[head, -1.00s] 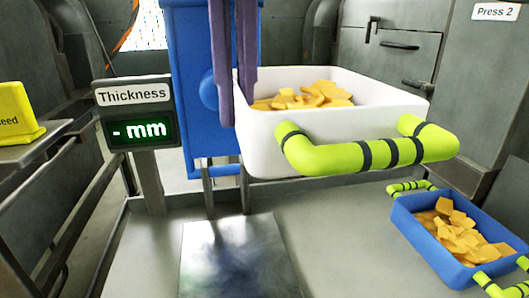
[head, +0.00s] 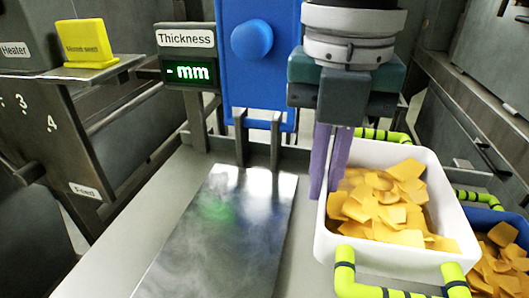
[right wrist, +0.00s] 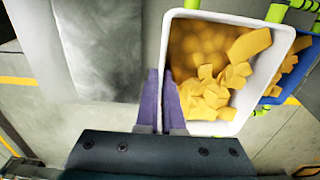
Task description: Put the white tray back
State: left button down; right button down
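The white tray (head: 448,190) has green handles with dark bands and holds yellow chips (head: 385,205). It is low over the grey work surface at the right of the head view, beside the blue tray (head: 482,216). I cannot tell whether it touches the surface. My right gripper (head: 328,192) points down at the tray's left wall, its purple fingers close together, one on each side of the rim. The right wrist view shows the fingers (right wrist: 161,80) pinching that wall of the tray (right wrist: 212,128). My left gripper is out of view.
A shiny metal plate (head: 222,235) lies left of the tray. Behind it stand a blue fixture (head: 258,85) and a thickness display (head: 188,73) reading "- mm". A yellow block (head: 85,42) sits on a shelf at the left. The blue tray, also with yellow chips, is close on the right.

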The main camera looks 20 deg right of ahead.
aim_at(312, 247)
notch_tip(312, 247, down, 8)
jog(key=shift+r, duration=0.1)
dwell(0.4)
jog(key=shift+f, duration=0.2)
jog(key=c, duration=1)
grip_release()
jog(key=shift+c, duration=0.2)
jog(key=shift+r, duration=0.4)
notch_tip(312, 247, up, 12)
jog(key=shift+f+b, duration=0.2)
jog(key=shift+b, duration=0.3)
jog(key=shift+s, duration=0.1)
